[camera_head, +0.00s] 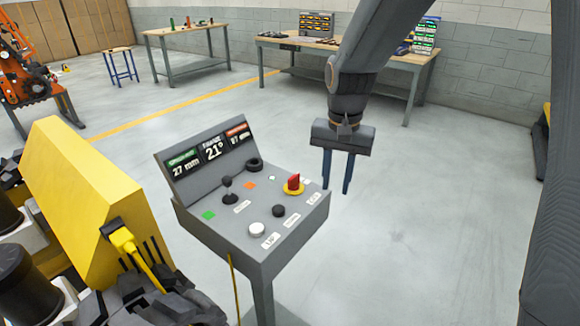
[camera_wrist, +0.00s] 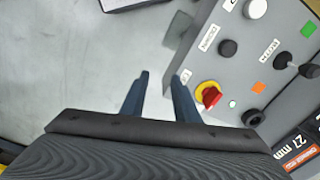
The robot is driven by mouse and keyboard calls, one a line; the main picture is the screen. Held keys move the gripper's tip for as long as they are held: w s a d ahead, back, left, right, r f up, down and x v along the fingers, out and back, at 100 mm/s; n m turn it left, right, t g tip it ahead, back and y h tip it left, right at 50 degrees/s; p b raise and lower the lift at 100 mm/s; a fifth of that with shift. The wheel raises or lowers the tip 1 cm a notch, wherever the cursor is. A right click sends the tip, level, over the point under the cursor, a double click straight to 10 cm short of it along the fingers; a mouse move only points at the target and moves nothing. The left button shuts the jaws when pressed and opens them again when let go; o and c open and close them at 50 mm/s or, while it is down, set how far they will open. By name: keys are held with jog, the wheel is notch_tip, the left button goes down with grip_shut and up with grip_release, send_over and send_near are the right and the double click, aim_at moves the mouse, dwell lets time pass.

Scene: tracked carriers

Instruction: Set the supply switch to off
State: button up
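The control panel (camera_head: 240,240) is a grey sloped console on a post. A red rotary handle on a yellow round base (camera_head: 293,184), which looks like the supply switch, sits near its right edge. It also shows in the wrist view (camera_wrist: 210,95), right of my fingers. Its label is too small to read, so I cannot tell its setting. My gripper (camera_head: 337,189) points down to the right of the console, apart from the red handle. Its two blue fingers are parted with nothing between them; they also show in the wrist view (camera_wrist: 160,78).
The panel also carries a black-knobbed lever (camera_head: 227,182), a black ring-shaped knob (camera_head: 254,164), a white button (camera_head: 257,229), a black button (camera_head: 279,210) and a display (camera_head: 212,151). A yellow machine (camera_head: 85,200) stands close on the left.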

aim_at(294, 176)
jog(key=w+a+r+m, duration=0.1)
jog(key=w+a, duration=0.1)
jog(key=a, duration=0.1)
jog(key=w+a+r+m+p, duration=0.1)
jog(key=w+a, duration=0.2)
jog(key=w+a+r+m, duration=0.1)
jog(key=w+a+r, duration=0.1)
jog(key=w+a, duration=0.1)
jog(key=shift+a, duration=0.15)
jog(key=shift+w+a+m, duration=0.2)
jog(key=shift+a+m, duration=0.05)
jog(key=shift+m, duration=0.05)
jog(key=shift+f+p, duration=1.25)
jog(key=shift+f, duration=2.5)
grip_shut()
